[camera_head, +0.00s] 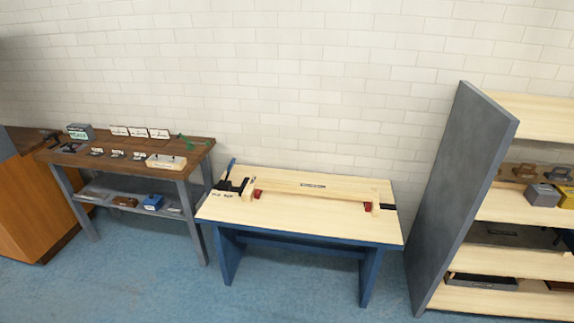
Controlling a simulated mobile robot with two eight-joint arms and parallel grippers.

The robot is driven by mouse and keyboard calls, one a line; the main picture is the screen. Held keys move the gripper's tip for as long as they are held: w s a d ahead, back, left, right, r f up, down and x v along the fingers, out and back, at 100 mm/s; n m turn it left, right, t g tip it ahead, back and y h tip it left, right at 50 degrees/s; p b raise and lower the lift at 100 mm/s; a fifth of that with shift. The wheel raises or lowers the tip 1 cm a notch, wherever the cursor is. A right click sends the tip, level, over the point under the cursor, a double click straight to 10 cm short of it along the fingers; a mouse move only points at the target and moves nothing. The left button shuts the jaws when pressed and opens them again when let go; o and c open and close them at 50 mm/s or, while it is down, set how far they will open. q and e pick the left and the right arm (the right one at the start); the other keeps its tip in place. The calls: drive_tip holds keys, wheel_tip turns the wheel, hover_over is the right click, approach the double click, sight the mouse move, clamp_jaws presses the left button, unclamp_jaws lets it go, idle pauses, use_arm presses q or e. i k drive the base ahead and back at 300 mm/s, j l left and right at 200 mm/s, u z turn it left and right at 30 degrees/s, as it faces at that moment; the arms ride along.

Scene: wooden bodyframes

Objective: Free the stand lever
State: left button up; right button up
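A pale wooden bench with blue legs (216,212) stands in the middle of the head view. At its left end is a black fixture (231,186) with a blue upright handle (231,165), which looks like the stand lever. A long wooden bar (335,190) with a dark label lies across the bench top beside it. Red blocks (368,206) sit near both ends of the bar. Whether anything blocks the lever is too small to tell. Neither gripper is in view.
A brown workbench (130,144) with small parts, cards and a lower shelf stands at left. A grey-sided shelf unit (458,190) with boxes stands at right. Blue floor (180,292) in front is clear. A white brick wall closes the back.

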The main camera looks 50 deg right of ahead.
sight(231, 163)
drive_tip(key=i+j+z, duration=0.1)
drive_tip(key=z, duration=0.35)
drive_tip(key=i+j+z, duration=0.1)
drive_tip(key=j+z, duration=0.2)
drive_tip(key=z, duration=0.2)
drive_tip(key=j+z, duration=0.25)
drive_tip(key=z, duration=0.2)
drive_tip(key=j+z, duration=0.25)
drive_tip(key=j, duration=0.3)
drive_tip(key=j+z, duration=0.3)
drive_tip(key=j, duration=0.6)
drive_tip(key=k+j, duration=0.1)
drive_tip(key=j, duration=0.25)
drive_tip(key=i+z, duration=0.25)
drive_tip(key=i, duration=0.3)
drive_tip(key=i+j+z, duration=0.15)
drive_tip(key=i+z, duration=0.15)
drive_tip(key=i, duration=0.25)
drive_tip(key=i+j+z, duration=0.25)
drive_tip(key=i, duration=0.3)
drive_tip(key=i+j+z, duration=0.3)
drive_tip(key=i, duration=0.2)
